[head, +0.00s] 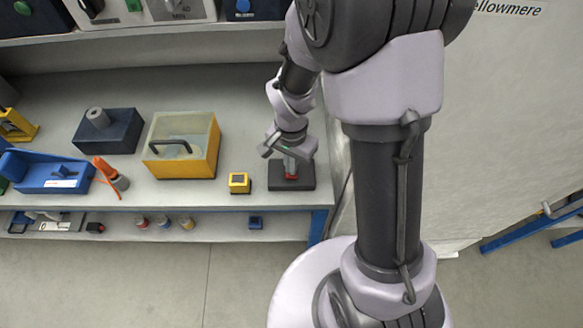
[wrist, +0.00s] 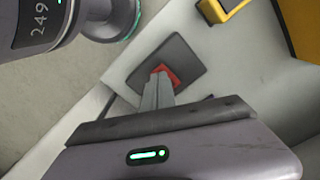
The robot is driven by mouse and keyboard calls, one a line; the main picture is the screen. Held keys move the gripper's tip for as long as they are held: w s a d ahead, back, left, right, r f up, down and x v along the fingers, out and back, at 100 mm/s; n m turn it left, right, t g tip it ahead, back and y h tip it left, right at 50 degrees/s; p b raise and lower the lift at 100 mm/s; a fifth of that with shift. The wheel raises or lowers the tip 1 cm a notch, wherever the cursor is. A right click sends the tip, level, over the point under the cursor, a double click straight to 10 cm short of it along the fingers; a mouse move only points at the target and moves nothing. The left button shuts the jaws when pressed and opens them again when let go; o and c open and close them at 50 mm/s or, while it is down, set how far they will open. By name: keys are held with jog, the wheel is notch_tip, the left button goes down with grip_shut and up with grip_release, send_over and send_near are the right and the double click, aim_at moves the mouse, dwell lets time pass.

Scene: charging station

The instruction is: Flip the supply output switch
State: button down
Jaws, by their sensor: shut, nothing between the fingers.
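A flat dark box (head: 305,183) with a small red part (head: 291,177) on top stands near the front right end of the bench. In the wrist view the dark box (wrist: 185,58) and the red part (wrist: 172,73) lie just past my fingertips. I take the red part to be the switch, but no label is readable. My gripper (head: 291,165) points down over the box, and its fingers (wrist: 158,88) are shut with nothing between them. The tips overlap the red part and hide some of it. I cannot tell whether they touch it.
Left of the box stand a small yellow cube (head: 239,183), a yellow case with a clear lid (head: 182,160), an orange-handled tool (head: 111,175), a dark block (head: 107,140) and a blue device (head: 50,176). An upper shelf (head: 150,32) holds instruments. The bench's front edge is close.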

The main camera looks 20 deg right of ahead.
jog(key=shift+f+b, duration=0.85)
jog(key=shift+f, duration=0.05)
dwell(0.3)
jog(key=shift+r, duration=0.1)
notch_tip(320, 180, up, 7)
jog(key=p, duration=0.5)
jog(key=shift+p, duration=0.3)
